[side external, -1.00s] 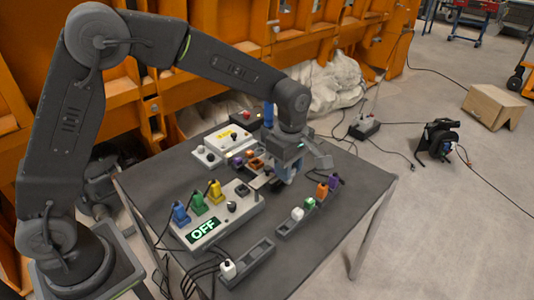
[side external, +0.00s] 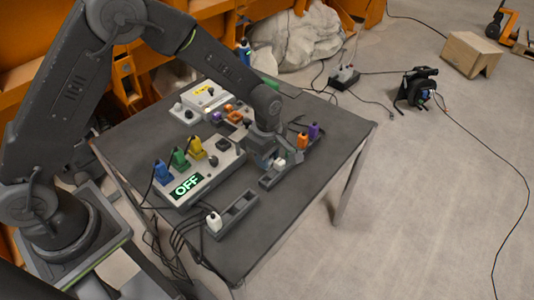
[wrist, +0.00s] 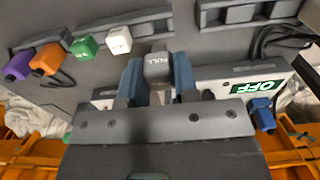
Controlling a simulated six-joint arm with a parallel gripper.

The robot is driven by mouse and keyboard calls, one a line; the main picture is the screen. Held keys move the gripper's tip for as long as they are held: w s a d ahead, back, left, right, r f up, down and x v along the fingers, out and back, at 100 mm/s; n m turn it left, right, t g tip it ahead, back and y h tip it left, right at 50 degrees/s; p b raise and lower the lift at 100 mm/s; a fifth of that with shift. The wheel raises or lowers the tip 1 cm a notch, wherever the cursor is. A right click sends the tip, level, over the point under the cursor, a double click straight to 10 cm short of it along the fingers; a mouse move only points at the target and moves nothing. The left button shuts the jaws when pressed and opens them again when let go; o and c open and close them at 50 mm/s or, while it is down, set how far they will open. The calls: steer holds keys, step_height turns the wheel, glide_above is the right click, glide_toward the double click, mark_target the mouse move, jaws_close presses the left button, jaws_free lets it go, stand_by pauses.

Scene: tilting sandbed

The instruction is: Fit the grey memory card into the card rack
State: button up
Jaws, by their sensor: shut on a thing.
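My gripper (wrist: 157,85) is shut on a grey block with lettering on top, the grey memory card (wrist: 157,65), between two blue-grey fingers in the wrist view. In the side view my gripper (side external: 266,160) is low over the right part of the table, and the card cannot be made out there. A long dark grey rack (wrist: 150,14), which I take for the card rack, lies just beyond the card. Whether the card touches the rack cannot be told.
The table's right front is clear.

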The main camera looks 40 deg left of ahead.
steer(key=shift+f, duration=0.15)
glide_above(267, 174)
steer(key=s+d, duration=0.1)
steer(key=s, duration=0.1)
steer(key=shift+w+d+f, duration=0.1)
steer(key=shift+w+f, duration=0.05)
steer(key=shift+f, duration=0.9)
steer(key=shift+w+d+f, duration=0.1)
steer(key=shift+f, duration=0.9)
steer(key=shift+f, duration=1.3)
steer(key=o, duration=1.5)
steer(key=shift+w+r, duration=0.1)
steer(key=shift+w+r, duration=0.1)
steer(key=shift+r, duration=0.75)
steer(key=shift+s+r, duration=0.2)
steer(key=shift+r, duration=2.9)
